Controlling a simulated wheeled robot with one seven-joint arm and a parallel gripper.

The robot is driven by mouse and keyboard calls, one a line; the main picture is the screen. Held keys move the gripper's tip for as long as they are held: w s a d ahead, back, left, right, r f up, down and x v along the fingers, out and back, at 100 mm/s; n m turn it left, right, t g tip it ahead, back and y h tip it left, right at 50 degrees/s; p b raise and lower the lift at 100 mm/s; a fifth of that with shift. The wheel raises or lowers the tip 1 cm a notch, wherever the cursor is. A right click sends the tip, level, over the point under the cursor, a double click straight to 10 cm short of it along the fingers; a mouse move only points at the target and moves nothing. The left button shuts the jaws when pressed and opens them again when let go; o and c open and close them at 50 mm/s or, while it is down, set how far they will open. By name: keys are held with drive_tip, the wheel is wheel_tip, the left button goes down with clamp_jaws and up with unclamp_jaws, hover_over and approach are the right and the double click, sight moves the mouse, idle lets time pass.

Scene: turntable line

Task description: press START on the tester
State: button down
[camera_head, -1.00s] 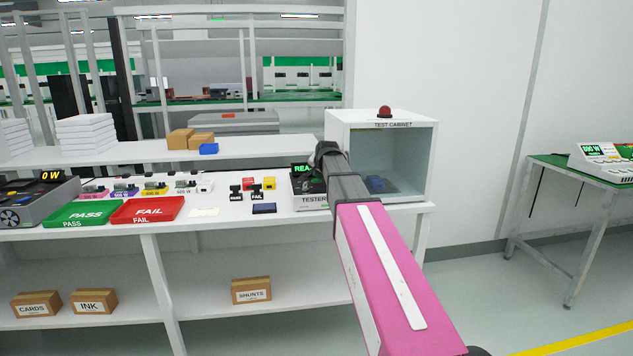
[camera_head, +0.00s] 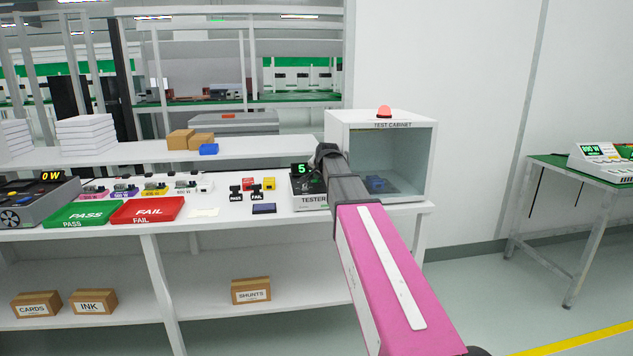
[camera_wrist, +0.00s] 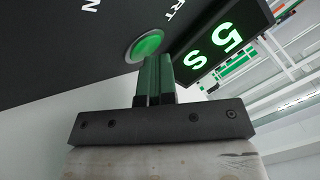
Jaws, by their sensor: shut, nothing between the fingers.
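The tester (camera_head: 312,203) stands on the bench at the left of the test cabinet, partly hidden behind my arm. Its display (camera_head: 301,169) reads 5 in green; in the wrist view the display (camera_wrist: 222,45) shows "5 S". The green round button (camera_wrist: 146,44) is on the tester's dark face, with partly visible lettering beside it. My gripper (camera_wrist: 158,57) is shut and empty, its fingertips at the lower edge of the green button. I cannot tell whether they touch it. In the head view the fingertips are hidden by my arm.
The test cabinet (camera_head: 380,118) has a lit red lamp (camera_head: 384,111) on top and a blue item (camera_head: 376,184) inside. A green PASS tray (camera_head: 82,214) and red FAIL tray (camera_head: 147,210) lie left. PASS and FAIL stamps (camera_head: 246,190) stand between trays and tester.

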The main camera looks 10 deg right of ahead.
drive_tip(key=shift+f, duration=0.2)
drive_tip(key=shift+w+a+r, duration=0.15)
drive_tip(key=shift+r, duration=0.7)
drive_tip(key=shift+r, duration=2.45)
